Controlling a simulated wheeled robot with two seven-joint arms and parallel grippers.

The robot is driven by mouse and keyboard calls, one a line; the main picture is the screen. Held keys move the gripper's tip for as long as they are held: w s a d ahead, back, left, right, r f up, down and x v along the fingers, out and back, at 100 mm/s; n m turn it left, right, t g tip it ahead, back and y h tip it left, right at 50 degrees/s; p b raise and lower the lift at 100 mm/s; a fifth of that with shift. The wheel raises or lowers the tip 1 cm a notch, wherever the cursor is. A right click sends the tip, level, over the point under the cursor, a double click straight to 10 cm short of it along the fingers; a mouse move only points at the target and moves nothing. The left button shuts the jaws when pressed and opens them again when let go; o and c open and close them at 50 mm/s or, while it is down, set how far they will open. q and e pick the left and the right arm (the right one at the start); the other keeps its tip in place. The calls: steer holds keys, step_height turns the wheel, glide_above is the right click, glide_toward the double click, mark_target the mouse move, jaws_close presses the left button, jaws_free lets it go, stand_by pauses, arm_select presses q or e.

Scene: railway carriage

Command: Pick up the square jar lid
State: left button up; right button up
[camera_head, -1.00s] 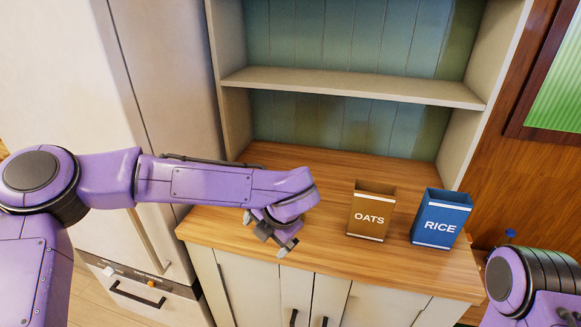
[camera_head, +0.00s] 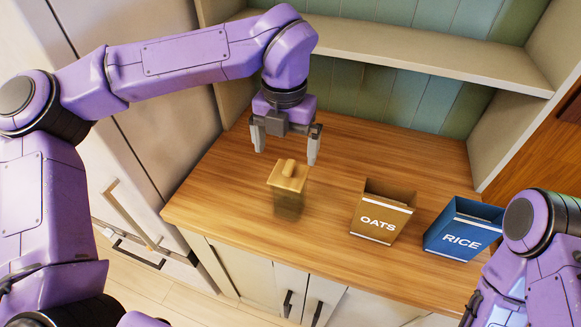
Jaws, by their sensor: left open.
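The square jar lid (camera_head: 287,177) is tan with a raised knob (camera_head: 288,167) on top. It sits on a dark, see-through jar (camera_head: 289,206) that stands on the wooden counter. My left gripper (camera_head: 286,158) points down with its fingers apart and empty. In the picture the fingertips are just above the lid and a little behind it; I cannot tell the exact gap. My right arm (camera_head: 533,245) shows at the right edge, but its gripper is out of view.
A brown OATS box (camera_head: 379,219) and a blue RICE box (camera_head: 461,238), both open-topped, stand on the counter (camera_head: 225,190) right of the jar. A shelf (camera_head: 420,62) runs above the back of the counter. The counter left of the jar is clear.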

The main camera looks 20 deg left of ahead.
mark_target(289, 165)
arm_select(q)
steer(key=shift+f, duration=0.45)
steer(key=f, duration=0.1)
steer(key=f+p, duration=0.1)
steer(key=f, duration=0.1)
steer(key=f+p, duration=0.1)
steer(key=shift+w+d+f, duration=0.25)
steer(key=shift+w, duration=0.1)
steer(key=shift+s+f, duration=0.1)
steer(key=shift+f, duration=0.3)
steer(key=c, duration=1)
steer(key=shift+o, duration=0.2)
